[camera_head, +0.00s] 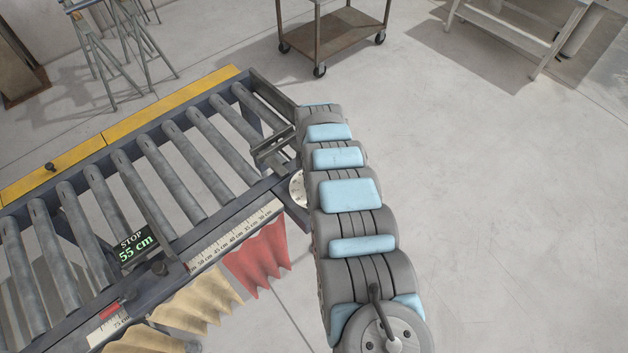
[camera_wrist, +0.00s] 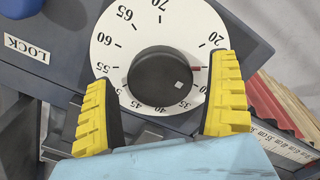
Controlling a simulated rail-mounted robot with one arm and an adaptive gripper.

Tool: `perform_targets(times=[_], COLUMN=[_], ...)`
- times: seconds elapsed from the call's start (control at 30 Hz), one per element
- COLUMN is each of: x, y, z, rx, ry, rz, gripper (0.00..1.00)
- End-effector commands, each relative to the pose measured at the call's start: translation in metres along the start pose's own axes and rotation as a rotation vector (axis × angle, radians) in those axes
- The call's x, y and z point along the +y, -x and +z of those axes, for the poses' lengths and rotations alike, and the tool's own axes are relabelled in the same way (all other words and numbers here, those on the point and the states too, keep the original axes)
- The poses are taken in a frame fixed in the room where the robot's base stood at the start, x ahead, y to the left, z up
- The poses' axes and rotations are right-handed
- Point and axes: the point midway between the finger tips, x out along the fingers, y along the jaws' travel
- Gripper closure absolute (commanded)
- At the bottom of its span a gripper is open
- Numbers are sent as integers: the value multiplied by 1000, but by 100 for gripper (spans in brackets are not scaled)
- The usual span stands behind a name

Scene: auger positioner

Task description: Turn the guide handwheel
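In the wrist view a black round knob (camera_wrist: 160,78), which looks like the guide handwheel, sits at the centre of a white numbered dial (camera_wrist: 103,50). A small white square marks the knob's face, and a short red mark is at its right on the dial. My gripper (camera_wrist: 165,70) is open, with its yellow-and-black fingers spread on either side of the knob and gaps showing between. In the head view only a sliver of the white dial (camera_head: 297,188) shows beside my arm, which hides my gripper and the knob.
A roller conveyor (camera_head: 195,163) with a yellow edge lies at left. Its black display (camera_head: 135,246) reads STOP 55 cm. Red (camera_head: 258,258) and tan (camera_head: 195,300) curtain strips hang below the scale. A LOCK label (camera_wrist: 27,48) is left of the dial. A cart (camera_head: 335,35) stands behind; the right floor is clear.

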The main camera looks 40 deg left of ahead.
Motion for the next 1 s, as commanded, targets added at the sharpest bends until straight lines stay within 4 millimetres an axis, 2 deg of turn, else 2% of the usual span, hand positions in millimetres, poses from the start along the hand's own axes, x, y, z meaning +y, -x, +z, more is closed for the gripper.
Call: perform_targets(times=[0.17, 0.33, 0.7, 0.9, 1.0], x=[0, 1, 2, 1, 1], y=[1, 14, 82, 109, 116], z=[0, 1, 2, 0, 0], rx=[0, 0, -1, 1, 1], ry=[0, -2, -2, 0, -1], rz=[0, 2, 5, 4, 3], gripper=[10, 10, 10, 10, 10])
